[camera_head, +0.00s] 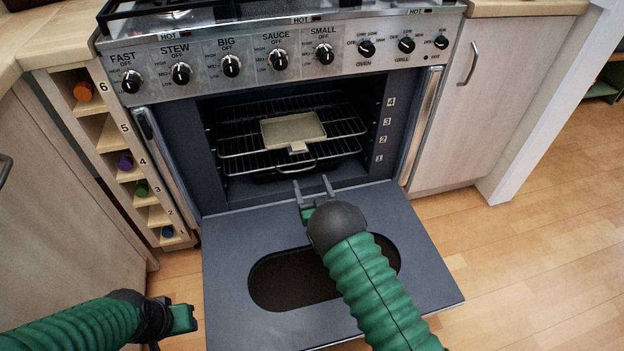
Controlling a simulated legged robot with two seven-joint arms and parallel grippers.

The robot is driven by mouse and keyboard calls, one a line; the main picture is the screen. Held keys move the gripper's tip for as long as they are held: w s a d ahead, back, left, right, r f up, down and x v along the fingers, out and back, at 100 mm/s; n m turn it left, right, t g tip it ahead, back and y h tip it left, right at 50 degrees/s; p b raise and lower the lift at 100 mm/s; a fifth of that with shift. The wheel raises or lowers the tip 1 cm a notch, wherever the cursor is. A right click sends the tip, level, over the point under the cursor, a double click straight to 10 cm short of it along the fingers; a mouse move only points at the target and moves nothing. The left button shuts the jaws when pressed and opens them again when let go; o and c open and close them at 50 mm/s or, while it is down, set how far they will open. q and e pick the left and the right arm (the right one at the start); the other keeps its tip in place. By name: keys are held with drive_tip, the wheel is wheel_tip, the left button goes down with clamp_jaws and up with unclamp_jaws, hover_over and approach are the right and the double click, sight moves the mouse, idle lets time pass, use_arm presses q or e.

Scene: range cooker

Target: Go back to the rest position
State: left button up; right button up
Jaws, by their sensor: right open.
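My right gripper (314,190) is open and empty. It is above the lowered oven door (425,262), in front of the oven opening, with its fingers pointing at the cavity. My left gripper (186,318) is low at the left, beside the door's left edge; its fingers do not show clearly. A pale square tray (293,129) with a short handle toward me sits on an oven rack (345,127) inside the oven. The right gripper is apart from the tray.
The oven door lies open, flat in front of the oven, with an oval window. Above is a control panel (290,50) with several black knobs. A bottle rack (110,135) stands at the left, a cabinet door (490,100) at the right. The wooden floor (550,260) at the right is clear.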

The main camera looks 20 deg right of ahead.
drive_tip(key=shift+s+f, duration=0.1)
drive_tip(key=shift+s, duration=0.35)
